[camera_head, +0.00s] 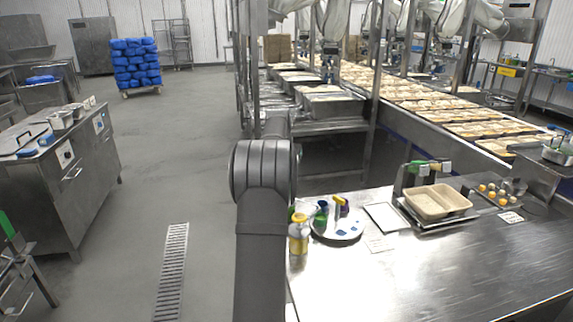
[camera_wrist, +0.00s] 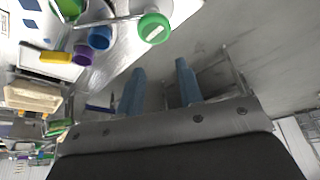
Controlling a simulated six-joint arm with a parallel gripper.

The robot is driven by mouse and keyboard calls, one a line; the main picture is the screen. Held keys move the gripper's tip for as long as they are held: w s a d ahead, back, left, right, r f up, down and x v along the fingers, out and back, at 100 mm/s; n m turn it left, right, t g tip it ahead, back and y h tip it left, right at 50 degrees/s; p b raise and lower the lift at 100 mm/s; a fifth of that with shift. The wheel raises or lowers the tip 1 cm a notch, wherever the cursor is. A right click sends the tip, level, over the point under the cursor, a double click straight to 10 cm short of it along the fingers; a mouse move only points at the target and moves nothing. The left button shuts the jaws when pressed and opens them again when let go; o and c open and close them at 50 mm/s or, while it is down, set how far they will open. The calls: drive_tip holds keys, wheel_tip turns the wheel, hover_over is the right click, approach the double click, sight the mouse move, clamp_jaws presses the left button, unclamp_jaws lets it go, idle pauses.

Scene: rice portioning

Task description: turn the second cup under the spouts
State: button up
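A round white turntable (camera_head: 350,232) on the steel bench carries a blue-green cup (camera_head: 321,212), a purple cup and a yellow-topped item (camera_head: 338,208). In the wrist view a green-rimmed cup (camera_wrist: 154,27), a blue cup (camera_wrist: 100,38) and a purple cup (camera_wrist: 83,54) sit close together at the top. Which is the second cup I cannot tell, and no spouts are clear. My gripper (camera_wrist: 160,85) has its two blue-grey fingers apart with nothing between them, clear of the cups. In the head view my arm hides the gripper.
A yellow-capped bottle (camera_head: 298,236) stands left of the turntable at the bench edge. A beige tub (camera_head: 437,202) sits right, beside a flat white tray (camera_head: 387,217) and several small yellow items (camera_head: 492,190). The front of the bench (camera_head: 400,280) is clear.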

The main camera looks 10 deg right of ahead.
drive_tip(key=shift+r, duration=0.95)
